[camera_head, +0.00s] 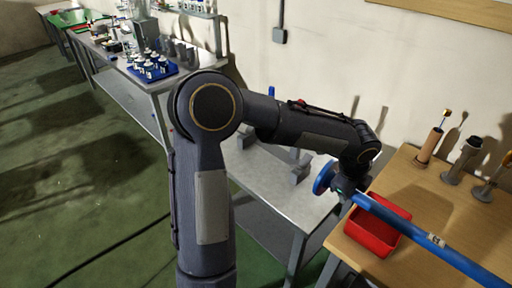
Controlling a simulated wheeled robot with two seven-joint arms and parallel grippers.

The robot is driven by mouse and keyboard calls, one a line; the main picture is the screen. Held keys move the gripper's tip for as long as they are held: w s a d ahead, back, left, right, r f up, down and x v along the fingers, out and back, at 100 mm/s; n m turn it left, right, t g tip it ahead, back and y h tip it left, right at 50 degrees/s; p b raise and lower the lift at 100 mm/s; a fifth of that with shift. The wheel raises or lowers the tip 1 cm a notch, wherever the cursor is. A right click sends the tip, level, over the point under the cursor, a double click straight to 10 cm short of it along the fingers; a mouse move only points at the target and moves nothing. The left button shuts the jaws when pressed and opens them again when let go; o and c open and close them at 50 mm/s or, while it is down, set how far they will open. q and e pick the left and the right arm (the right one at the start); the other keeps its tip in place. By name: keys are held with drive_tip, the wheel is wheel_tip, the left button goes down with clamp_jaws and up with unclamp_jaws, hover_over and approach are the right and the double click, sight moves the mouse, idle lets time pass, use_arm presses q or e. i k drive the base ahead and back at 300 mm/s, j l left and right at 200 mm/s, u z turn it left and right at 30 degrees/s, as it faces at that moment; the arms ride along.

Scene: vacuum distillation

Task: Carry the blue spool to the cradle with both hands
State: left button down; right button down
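The blue spool (420,232) is a long blue rod with a round blue flange at its left end. It slants down to the right over the wooden table and leaves the picture at the bottom right, so its far end is hidden. My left gripper (346,190) is on the rod just beside the flange and appears closed around it; its fingers are small and partly hidden. Grey upright blocks (300,168), which look like the cradle, stand on the metal table, partly behind my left arm. My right gripper is not in view.
A red tray (373,240) sits on the wooden table (450,215) below the rod. Several upright tools on stands line that table's back edge. The metal table (262,172) adjoins on the left. A blue rack (152,72) of bottles stands further left. Green floor lies open at left.

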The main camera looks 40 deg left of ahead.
sight(271, 155)
drive_tip(key=j, duration=1.6)
drive_tip(key=i+j, duration=0.1)
drive_tip(key=j, duration=0.3)
drive_tip(key=i+j, duration=0.1)
drive_tip(key=j, duration=0.3)
drive_tip(key=i+j, duration=0.1)
drive_tip(key=j, duration=0.25)
drive_tip(key=i+j, duration=0.1)
drive_tip(key=j, duration=0.3)
drive_tip(key=i+j, duration=0.2)
drive_tip(key=i, duration=0.1)
